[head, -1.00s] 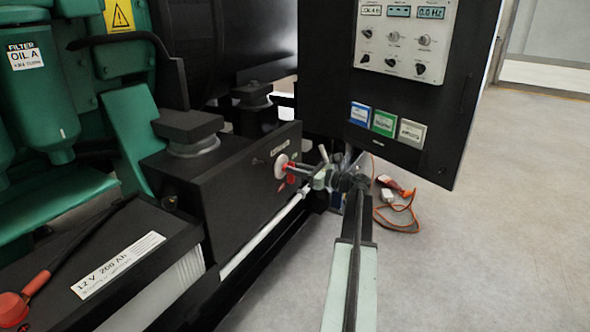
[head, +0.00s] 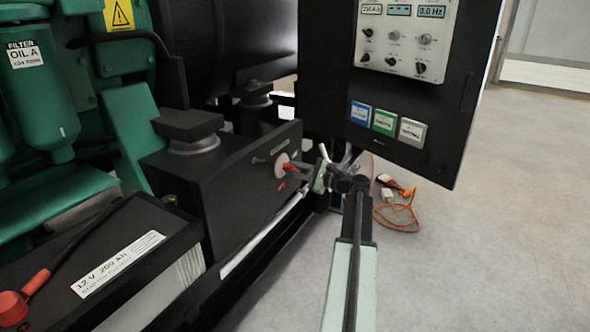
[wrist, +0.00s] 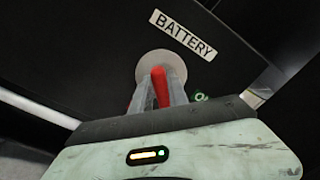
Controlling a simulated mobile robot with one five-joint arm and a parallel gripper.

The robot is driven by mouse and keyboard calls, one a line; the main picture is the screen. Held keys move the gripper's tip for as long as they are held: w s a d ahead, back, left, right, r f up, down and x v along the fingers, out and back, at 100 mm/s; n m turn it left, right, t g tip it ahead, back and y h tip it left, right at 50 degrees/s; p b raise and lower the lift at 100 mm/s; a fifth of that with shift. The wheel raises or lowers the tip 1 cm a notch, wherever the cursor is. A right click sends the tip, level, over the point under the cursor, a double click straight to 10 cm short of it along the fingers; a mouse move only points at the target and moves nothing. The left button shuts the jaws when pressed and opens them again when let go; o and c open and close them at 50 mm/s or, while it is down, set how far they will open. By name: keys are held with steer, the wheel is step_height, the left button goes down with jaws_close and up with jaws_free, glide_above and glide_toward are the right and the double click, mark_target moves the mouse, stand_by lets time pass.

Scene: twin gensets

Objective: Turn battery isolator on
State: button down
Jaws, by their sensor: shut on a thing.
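The battery isolator is a red handle on a pale round plate, on the side of a black box. In the head view the red handle (head: 289,167) sits in front of the plate (head: 281,163), with a small red mark below it. In the wrist view the red handle (wrist: 159,88) stands between my two fingers, under a white BATTERY label (wrist: 183,34). A green mark (wrist: 200,96) shows right of the plate (wrist: 161,63). My gripper (head: 300,170) is shut on the red handle, and it also shows in the wrist view (wrist: 160,95). The fingers partly hide the plate.
A black control cabinet (head: 435,110) hangs just above and right of my arm. The battery (head: 120,255) and green engine (head: 110,110) stand at left. An orange cable (head: 405,213) lies on the floor at right. Open floor (head: 500,240) is at right.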

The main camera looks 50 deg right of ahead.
steer(key=n, duration=0.4)
steer(key=shift+f+n, duration=0.15)
steer(key=shift+n, duration=0.15)
steer(key=shift+f+n, duration=0.15)
steer(key=shift+n, duration=2.05)
steer(key=c, duration=1.3)
jaws_free()
steer(key=shift+a, duration=0.1)
steer(key=v, duration=0.8)
